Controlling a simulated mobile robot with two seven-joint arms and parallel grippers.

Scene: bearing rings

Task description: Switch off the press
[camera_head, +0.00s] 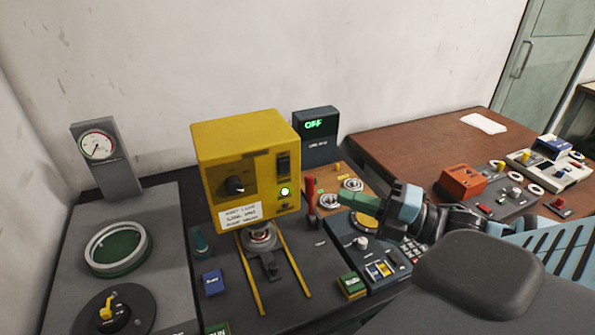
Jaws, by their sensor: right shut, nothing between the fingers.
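A yellow machine housing (228,135), which looks like the press, stands at the back of the dark bench. A dark box (317,147) behind shows "OFF" in green. My right gripper (344,200) is shut and empty, right of the red lever and apart from it. My left gripper is out of view.
A gauge (97,146) and a round green dish (118,248) are at left, with a yellow-handled rotary switch (107,308). A control panel (372,262) lies under my right arm. A brown table (420,140) holds an orange box (463,181) and small parts.

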